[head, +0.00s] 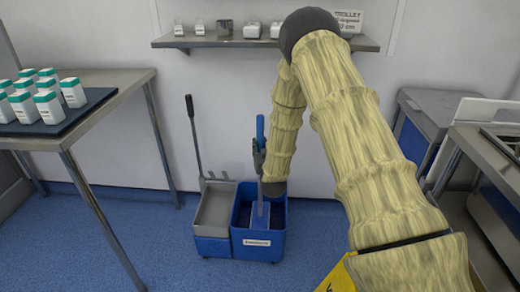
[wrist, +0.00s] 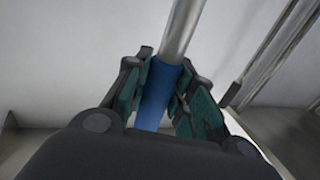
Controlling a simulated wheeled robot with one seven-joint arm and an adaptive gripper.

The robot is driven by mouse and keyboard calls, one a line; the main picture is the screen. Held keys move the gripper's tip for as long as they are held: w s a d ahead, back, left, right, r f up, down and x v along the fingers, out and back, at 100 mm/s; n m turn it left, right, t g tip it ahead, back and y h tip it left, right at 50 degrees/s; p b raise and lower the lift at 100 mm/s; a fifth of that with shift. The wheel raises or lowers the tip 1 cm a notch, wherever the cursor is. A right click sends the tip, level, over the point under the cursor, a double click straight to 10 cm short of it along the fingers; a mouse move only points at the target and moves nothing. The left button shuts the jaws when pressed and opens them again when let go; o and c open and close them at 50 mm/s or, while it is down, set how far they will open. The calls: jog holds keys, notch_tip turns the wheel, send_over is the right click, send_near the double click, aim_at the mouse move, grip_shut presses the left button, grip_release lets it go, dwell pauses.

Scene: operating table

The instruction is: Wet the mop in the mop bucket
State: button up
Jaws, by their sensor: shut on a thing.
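The mop bucket (head: 262,240) is blue and stands on the floor against the back wall, with a label on its front. The mop's handle (head: 260,128) has a blue grip and stands nearly upright above the bucket. Its blue-grey flat head (head: 260,215) is down inside the bucket's opening. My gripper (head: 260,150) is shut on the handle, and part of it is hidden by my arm. In the wrist view my gripper (wrist: 160,90) has its fingers on both sides of the blue grip (wrist: 157,95), with a metal pole running up beyond. The water level cannot be made out.
A grey wringer (head: 214,210) with a dark lever (head: 193,130) joins the bucket on the left. A steel table (head: 110,80) with a tray of bottles (head: 48,100) stands at left. A shelf (head: 230,42) hangs above. Steel units stand at right. Blue floor in front is clear.

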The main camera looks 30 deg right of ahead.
aim_at(260, 116)
jog(key=shift+r+p, duration=4.5)
jog(key=shift+r, duration=2.8)
